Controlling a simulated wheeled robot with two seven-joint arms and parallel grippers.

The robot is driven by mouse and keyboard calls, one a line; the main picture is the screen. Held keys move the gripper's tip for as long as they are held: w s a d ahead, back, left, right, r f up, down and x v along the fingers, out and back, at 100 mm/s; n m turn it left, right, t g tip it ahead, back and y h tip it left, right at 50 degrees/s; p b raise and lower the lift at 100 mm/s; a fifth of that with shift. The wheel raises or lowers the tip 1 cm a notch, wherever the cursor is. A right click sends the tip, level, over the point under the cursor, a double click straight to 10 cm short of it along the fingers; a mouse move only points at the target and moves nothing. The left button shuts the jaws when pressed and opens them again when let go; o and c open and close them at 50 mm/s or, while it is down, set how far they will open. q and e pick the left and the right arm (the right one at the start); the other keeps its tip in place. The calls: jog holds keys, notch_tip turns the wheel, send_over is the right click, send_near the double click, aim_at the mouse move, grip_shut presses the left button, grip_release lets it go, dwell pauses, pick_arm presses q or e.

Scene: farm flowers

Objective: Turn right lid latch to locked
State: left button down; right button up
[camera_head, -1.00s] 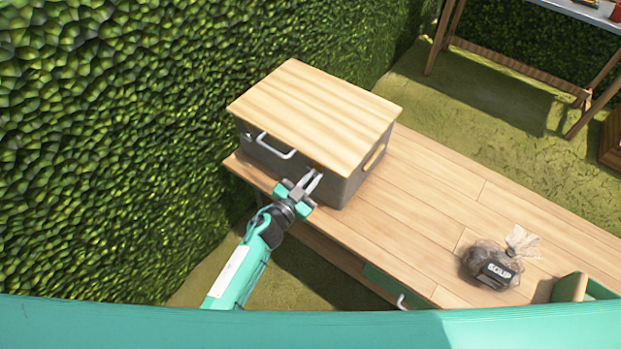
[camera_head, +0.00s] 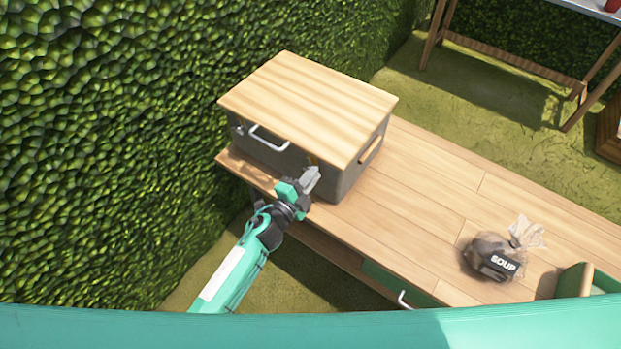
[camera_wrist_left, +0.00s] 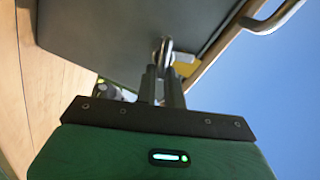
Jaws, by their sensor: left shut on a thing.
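A grey box (camera_head: 342,184) with a wooden lid (camera_head: 308,105) stands on the wooden bench; the lid is down. My left gripper (camera_head: 311,177) is at the front face of the box, near its right corner, just under the lid's edge. In the left wrist view its two fingers (camera_wrist_left: 163,72) are close together on a small metal latch (camera_wrist_left: 165,46) on the box front, beside a yellowish plate (camera_wrist_left: 184,66). The fingers hide most of the latch, so I cannot tell its exact angle. My right gripper is not in view.
A white handle (camera_head: 268,139) is on the box front. A bag labelled SOUP (camera_head: 494,259) and a green container (camera_head: 590,280) are at the bench's right. The bench top (camera_head: 425,195) between is clear. A hedge (camera_head: 100,130) rises at left.

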pick_arm(q)
jog(key=shift+a+f+m+b, duration=0.1)
jog(key=shift+f+m+b, duration=0.3)
jog(key=shift+m, duration=0.6)
jog(key=shift+a+f+m+b, duration=0.1)
jog(key=shift+f+m+b, duration=0.3)
jog(key=shift+m, duration=0.6)
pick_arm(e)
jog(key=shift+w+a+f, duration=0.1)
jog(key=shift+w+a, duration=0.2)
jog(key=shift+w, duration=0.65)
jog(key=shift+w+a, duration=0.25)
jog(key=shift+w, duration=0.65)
pick_arm(q)
jog(key=shift+r, duration=0.15)
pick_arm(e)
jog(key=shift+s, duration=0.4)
